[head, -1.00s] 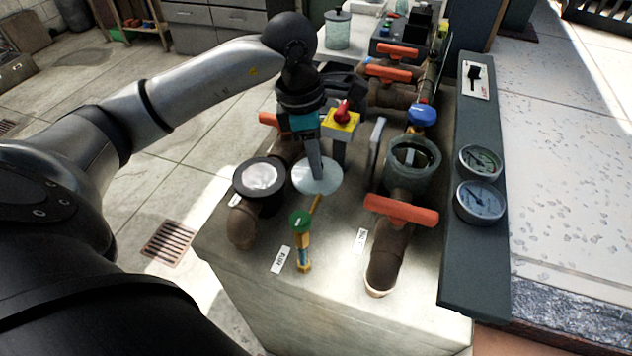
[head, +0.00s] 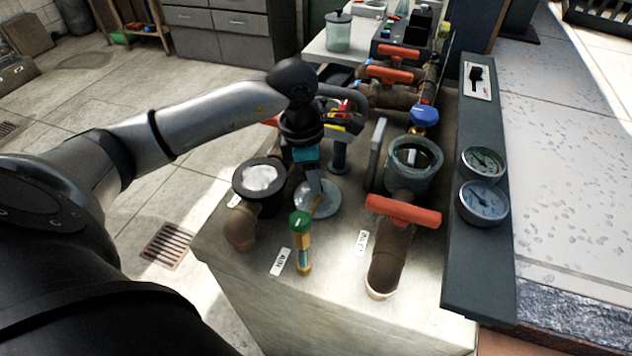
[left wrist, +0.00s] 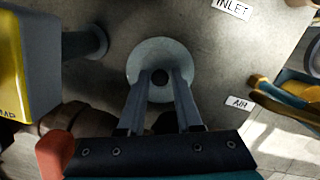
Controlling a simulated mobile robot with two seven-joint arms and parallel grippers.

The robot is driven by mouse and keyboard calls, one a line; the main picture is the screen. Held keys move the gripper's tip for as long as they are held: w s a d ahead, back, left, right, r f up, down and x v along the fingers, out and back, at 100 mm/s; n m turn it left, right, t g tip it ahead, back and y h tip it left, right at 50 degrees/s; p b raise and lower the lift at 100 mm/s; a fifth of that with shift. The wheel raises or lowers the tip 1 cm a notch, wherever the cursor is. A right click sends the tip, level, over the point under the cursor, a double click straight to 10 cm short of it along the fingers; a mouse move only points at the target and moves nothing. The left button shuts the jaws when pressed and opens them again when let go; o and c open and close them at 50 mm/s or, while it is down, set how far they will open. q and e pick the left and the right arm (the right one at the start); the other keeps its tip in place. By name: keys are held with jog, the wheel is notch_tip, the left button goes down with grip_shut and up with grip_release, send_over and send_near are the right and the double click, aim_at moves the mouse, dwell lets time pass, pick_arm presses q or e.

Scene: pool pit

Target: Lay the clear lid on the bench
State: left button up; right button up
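The clear lid (head: 326,206) is a round, see-through disc with a dark knob. It is flat and low over the bench (head: 335,255), between the dark-rimmed pipe fitting at left and the open clear pot (head: 414,160) at right. My left gripper (head: 316,190) points down at it. In the left wrist view the gripper's fingertips (left wrist: 161,78) stand close on both sides of the knob, and the lid (left wrist: 159,48) spreads beyond them. I cannot tell whether its underside touches the bench. My right gripper is not in view.
The AIR fitting (head: 302,250), with a green cap, stands just in front of the lid. A grey gauge panel (head: 467,265) borders the right. The bench's front is mostly clear.

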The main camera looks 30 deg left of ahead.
aim_at(307, 195)
pick_arm(q)
jog(key=o, duration=0.3)
jog(key=shift+r, duration=0.2)
notch_tip(307, 195, up, 12)
jog(key=s+a+p, duration=0.1)
jog(key=shift+a+p, duration=0.25)
jog(key=shift+p, duration=0.15)
